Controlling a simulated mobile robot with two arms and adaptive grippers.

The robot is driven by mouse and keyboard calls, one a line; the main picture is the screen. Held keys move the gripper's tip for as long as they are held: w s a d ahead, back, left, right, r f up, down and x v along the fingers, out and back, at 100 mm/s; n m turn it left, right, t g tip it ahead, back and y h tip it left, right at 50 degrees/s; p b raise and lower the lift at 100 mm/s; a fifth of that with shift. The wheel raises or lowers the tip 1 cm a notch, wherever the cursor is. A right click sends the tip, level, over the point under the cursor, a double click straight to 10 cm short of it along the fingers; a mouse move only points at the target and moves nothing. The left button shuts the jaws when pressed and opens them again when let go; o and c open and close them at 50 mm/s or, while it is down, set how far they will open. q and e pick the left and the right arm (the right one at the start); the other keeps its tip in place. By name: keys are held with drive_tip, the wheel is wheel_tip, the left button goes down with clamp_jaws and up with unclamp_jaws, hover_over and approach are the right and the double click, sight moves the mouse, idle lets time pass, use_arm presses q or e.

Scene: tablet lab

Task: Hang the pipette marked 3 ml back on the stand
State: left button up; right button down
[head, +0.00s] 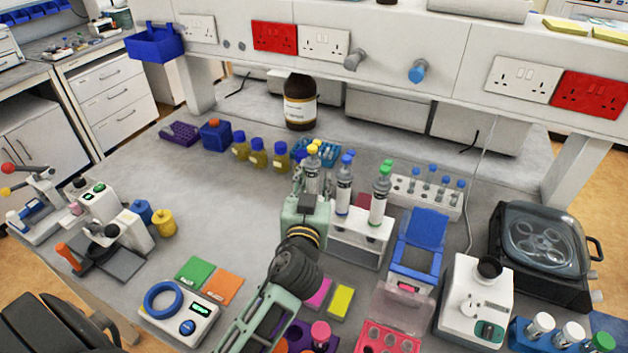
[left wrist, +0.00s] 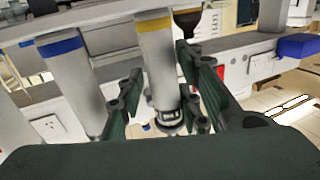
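A yellow-topped pipette (head: 313,152) stands roughly upright between the fingers of my left gripper (head: 313,185). In the left wrist view this pipette with a yellow band (left wrist: 157,70) sits between the two fingers (left wrist: 160,95), which close on both sides of it. The white stand (head: 362,246) is just right of the gripper. A blue-topped pipette (head: 344,190) and a green-topped pipette (head: 380,195) hang on it. The blue-banded pipette (left wrist: 72,85) also shows in the wrist view. Volume marks are too small to read. The gripper hides the held pipette's lower part.
A brown bottle (head: 300,103) and yellow-filled bottles (head: 258,155) are behind the gripper. The shelf unit (head: 440,45) overhangs the back.

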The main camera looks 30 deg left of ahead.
use_arm(q)
drive_tip(key=shift+o, duration=0.9)
drive_tip(key=shift+s, duration=0.1)
drive_tip(key=shift+s+d+f, duration=0.1)
drive_tip(key=shift+s+d, duration=0.1)
drive_tip(key=shift+s, duration=0.15)
drive_tip(key=v, duration=0.6)
drive_tip(key=shift+s, duration=0.3)
